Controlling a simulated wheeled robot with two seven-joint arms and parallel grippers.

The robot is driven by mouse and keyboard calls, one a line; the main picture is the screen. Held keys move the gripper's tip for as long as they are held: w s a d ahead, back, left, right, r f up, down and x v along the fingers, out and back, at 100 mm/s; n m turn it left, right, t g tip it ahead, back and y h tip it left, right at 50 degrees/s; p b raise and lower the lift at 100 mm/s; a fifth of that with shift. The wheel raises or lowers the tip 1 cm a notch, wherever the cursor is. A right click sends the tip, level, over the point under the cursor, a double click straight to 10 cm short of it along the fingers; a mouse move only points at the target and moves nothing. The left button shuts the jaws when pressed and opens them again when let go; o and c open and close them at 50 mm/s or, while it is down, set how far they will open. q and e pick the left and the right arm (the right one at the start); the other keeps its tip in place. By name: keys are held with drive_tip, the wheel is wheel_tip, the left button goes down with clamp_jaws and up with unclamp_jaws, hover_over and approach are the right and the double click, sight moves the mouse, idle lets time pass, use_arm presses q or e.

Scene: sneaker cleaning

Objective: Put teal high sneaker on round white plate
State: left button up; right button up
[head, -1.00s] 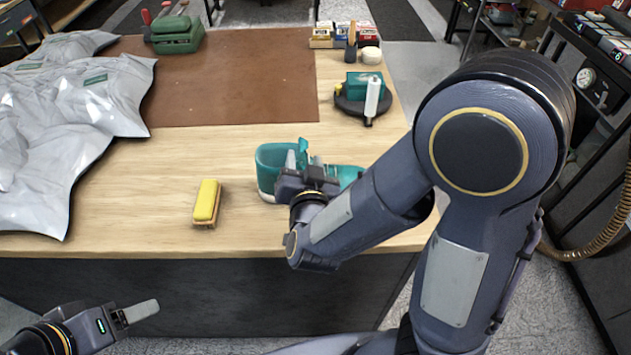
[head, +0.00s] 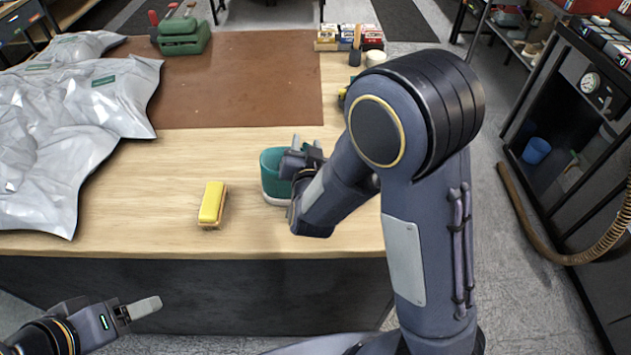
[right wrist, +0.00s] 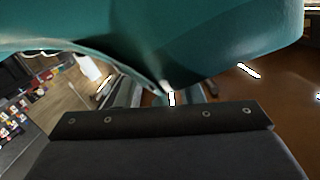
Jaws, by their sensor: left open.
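The teal high sneaker (head: 273,177) stands on the bench near the front edge; its collar shows and its toe is hidden behind my right arm. In the right wrist view the teal sneaker (right wrist: 225,45) fills the top, very close. My right gripper (head: 306,146) is at the sneaker's collar, its two fingers pointing away from me. I cannot tell whether they grip the sneaker, as it partly hides them in the wrist view. My left gripper (head: 140,308) is open and empty, low in front of the bench. I see no round white plate.
A yellow brush (head: 212,204) lies left of the sneaker. Crumpled silvery sheeting (head: 85,95) covers the bench's left side. A brown mat (head: 245,80) lies bare behind. My right arm hides the bench's right side.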

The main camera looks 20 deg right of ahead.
clamp_jaws()
idle(1.2)
